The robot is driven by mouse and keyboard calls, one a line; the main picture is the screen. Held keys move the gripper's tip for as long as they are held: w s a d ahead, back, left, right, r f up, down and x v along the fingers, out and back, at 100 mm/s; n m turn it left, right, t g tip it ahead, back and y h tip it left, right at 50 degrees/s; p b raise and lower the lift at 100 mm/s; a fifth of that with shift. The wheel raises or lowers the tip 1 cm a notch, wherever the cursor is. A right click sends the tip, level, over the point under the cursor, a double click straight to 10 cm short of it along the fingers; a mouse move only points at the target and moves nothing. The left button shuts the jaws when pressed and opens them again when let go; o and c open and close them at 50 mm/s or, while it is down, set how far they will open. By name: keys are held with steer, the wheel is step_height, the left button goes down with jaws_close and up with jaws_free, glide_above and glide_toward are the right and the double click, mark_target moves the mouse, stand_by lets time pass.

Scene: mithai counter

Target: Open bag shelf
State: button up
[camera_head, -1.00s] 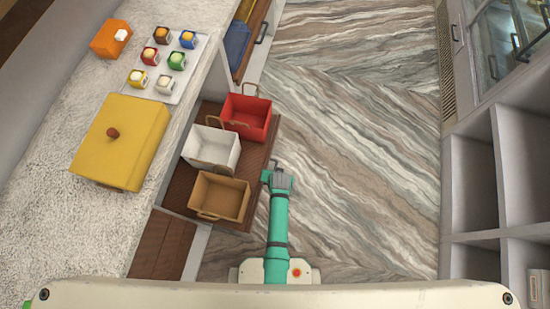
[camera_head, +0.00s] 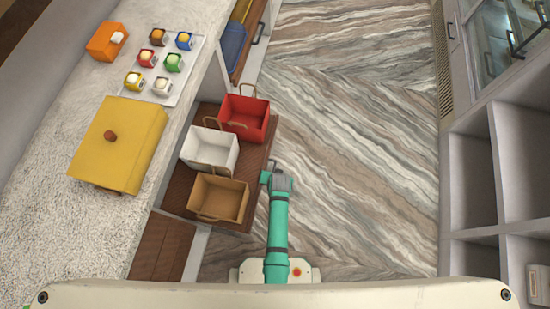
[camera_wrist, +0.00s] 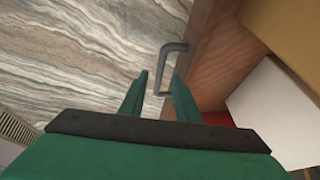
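The bag shelf (camera_head: 176,198) is a brown wooden pull-out under the counter, standing well out over the floor. It carries a red bag (camera_head: 247,118), a white bag (camera_head: 209,150) and a tan bag (camera_head: 219,198). My gripper (camera_head: 268,177) is at the shelf's outer front edge. In the wrist view, a grey bar handle (camera_wrist: 172,47) stands out from the wooden shelf front (camera_wrist: 215,60). My gripper's two green fingers (camera_wrist: 161,78) are apart, with part of the handle showing between their tips. Whether either finger touches it cannot be told.
A stone counter (camera_head: 60,215) on the left bears a yellow box (camera_head: 118,145), an orange box (camera_head: 106,41) and a tray of small coloured boxes. Open grey shelving (camera_head: 470,180) stands on the right. The striped floor (camera_head: 360,130) between is clear.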

steer(key=v, duration=0.8)
steer(key=shift+s+r, duration=0.1)
steer(key=shift+s, duration=0.1)
steer(key=s+r+n+t+h, duration=0.1)
steer(key=s+r+t, duration=0.4)
steer(key=s+r, duration=0.65)
steer(key=s+r+n+t, duration=0.1)
steer(key=s+r, duration=0.3)
steer(key=r, duration=0.6)
steer(key=s+r+t, duration=0.4)
steer(key=s+r, duration=0.1)
steer(key=r, duration=0.6)
steer(key=shift+n+t, duration=0.3)
steer(key=shift+n, duration=0.1)
steer(key=shift+a+r, duration=0.1)
steer(key=shift+a, duration=0.05)
